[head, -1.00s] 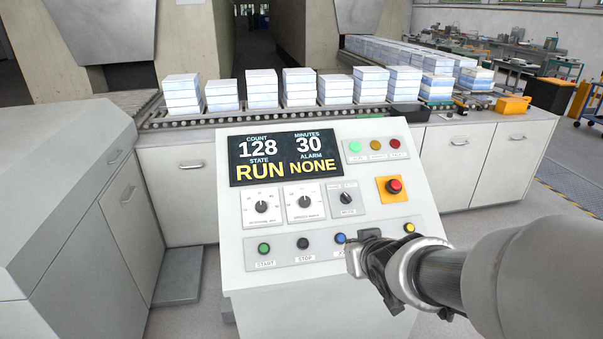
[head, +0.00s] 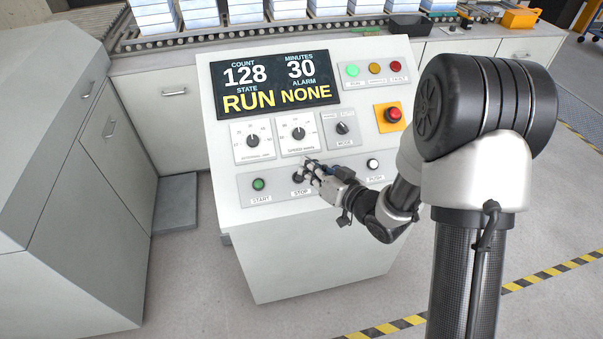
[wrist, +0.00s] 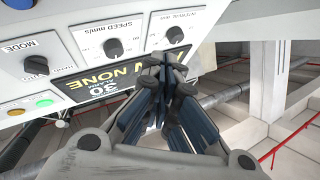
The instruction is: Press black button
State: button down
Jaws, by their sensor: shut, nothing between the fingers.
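The black button (head: 297,178) sits above the STOP label on the lower strip of the white control panel (head: 222,200). My gripper (head: 309,169) is shut and empty, with its fingertips right at the black button and partly covering it. I cannot tell whether they touch it. In the wrist view my gripper (wrist: 163,65) shows its closed fingers close to the panel face, and the black button is hidden there. The display (head: 280,82) reads RUN, with alarm NONE.
A green START button (head: 258,184) is left of the black one, and a white button (head: 373,164) is to the right. A red emergency button (head: 393,115) on a yellow plate and several knobs, including the mode knob (head: 342,128), are above. My arm hides part of the strip.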

jog(key=shift+f, duration=0.1)
jog(key=b, duration=0.5)
send_over(299, 177)
jog(key=s+d, duration=0.2)
jog(key=s, duration=0.1)
notch_tip(299, 177, down, 6)
jog(key=shift+a, duration=0.1)
jog(key=shift+w+a+f, duration=0.15)
jog(key=shift+w+f, duration=0.3)
jog(key=shift+f, duration=0.05)
jog(key=shift+f, duration=0.1)
dwell(0.3)
jog(key=shift+w+f+b, duration=0.25)
jog(key=shift+b, duration=0.2)
jog(key=shift+w+a+f+b, duration=0.15)
jog(key=shift+w+f+b, duration=0.15)
jog(key=shift+f+b, duration=0.15)
dwell(0.6)
dwell(0.4)
jog(key=shift+s+r+p, duration=0.6)
jog(key=shift+r, duration=0.2)
